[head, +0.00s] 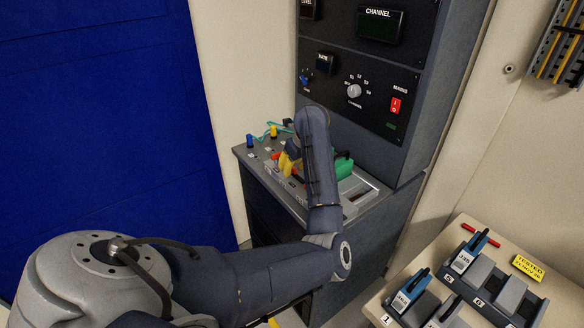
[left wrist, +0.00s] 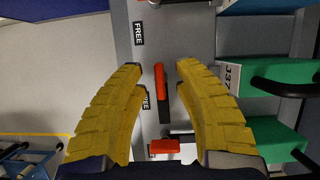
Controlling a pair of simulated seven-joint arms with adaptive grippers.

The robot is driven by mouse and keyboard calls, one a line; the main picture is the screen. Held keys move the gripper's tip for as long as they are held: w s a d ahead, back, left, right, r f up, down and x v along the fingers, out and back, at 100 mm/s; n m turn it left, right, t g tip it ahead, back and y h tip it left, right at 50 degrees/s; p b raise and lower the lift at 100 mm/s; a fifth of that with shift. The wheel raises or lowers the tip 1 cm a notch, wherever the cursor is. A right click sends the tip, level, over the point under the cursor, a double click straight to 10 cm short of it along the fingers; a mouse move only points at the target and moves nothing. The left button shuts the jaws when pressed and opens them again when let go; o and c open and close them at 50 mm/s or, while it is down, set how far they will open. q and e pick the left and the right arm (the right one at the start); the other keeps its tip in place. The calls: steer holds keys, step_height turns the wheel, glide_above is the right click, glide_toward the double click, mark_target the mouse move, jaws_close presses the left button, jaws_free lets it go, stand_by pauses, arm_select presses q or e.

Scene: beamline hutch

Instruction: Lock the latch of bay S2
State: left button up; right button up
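My left gripper (head: 288,164) is over the sloping console top (head: 285,197), fingers pointing down at it. In the left wrist view its two yellow fingers (left wrist: 160,68) are spread apart. A red latch handle (left wrist: 160,80) lies in the gap between them; I see no clear contact. A second red latch (left wrist: 164,147) sits lower in that view, turned crosswise to the first. Labels reading FREE show on the grey panel. No S2 marking is readable. My right gripper is not in view.
The green modules (head: 344,167) rise close beside my left gripper. A blue and a yellow plug (head: 274,131) with a green cable stand at the console's far left. The dark instrument rack (head: 360,90) stands behind. A bench (head: 458,236) with blue modules is at lower right.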

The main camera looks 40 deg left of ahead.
arm_select(q)
steer(key=shift+a+f, duration=0.1)
steer(key=shift+c, duration=0.3)
jaws_close()
